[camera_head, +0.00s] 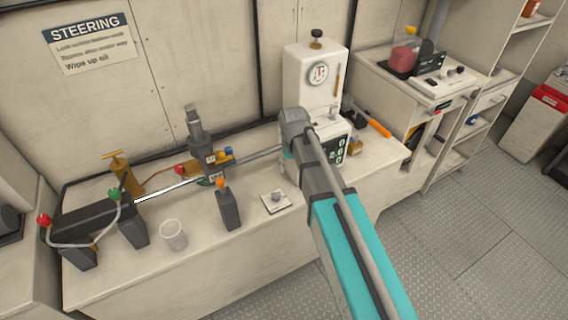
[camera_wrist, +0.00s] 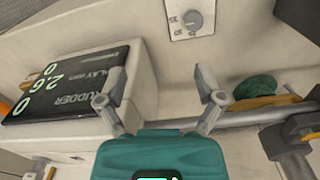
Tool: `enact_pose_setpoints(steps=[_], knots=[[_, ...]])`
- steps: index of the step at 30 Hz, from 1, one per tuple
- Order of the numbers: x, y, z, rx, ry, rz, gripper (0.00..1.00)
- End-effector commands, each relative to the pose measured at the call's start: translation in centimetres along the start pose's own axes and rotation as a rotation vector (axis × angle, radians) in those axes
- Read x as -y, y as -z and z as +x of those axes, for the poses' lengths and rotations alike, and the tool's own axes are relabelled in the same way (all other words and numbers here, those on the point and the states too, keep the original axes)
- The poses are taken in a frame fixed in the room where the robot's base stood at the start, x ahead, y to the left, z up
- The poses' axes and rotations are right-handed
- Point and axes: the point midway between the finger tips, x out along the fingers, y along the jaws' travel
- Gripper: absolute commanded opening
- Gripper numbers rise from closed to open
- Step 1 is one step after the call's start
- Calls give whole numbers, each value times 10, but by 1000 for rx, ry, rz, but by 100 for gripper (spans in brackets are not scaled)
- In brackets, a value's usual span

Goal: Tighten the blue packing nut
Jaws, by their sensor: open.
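A small blue part (camera_head: 228,152) shows on the right side of the dark upright fitting (camera_head: 196,132) on the bench in the head view. It looks like the blue packing nut, but it is too small to be sure. I cannot make out any blue nut in the wrist view. My gripper (camera_wrist: 160,80) is open and empty in the wrist view, its two fingers spread over the bench. In the head view my arm hides it, to the right of the fitting. A metal rod (camera_wrist: 240,117) runs to the right, close by the right finger.
A rudder display unit (camera_wrist: 65,85) is close left of my gripper. A green knob (camera_wrist: 258,86) lies to the right. A small plate with a dial (camera_head: 275,201), a clear cup (camera_head: 173,236) and a dark post (camera_head: 228,210) stand along the front of the bench. The floor (camera_head: 440,240) is clear.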

Motion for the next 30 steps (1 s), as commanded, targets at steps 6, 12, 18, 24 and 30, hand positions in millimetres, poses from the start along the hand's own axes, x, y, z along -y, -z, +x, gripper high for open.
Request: enact_pose_setpoints(steps=[6, 12, 18, 24, 30], knots=[[-5, -6, 2, 0, 0, 14, 86], [-5, -6, 2, 0, 0, 14, 86], [-6, -7, 2, 0, 0, 15, 86], [-19, -24, 2, 0, 1, 49, 86], [-52, -67, 2, 1, 2, 141, 86]])
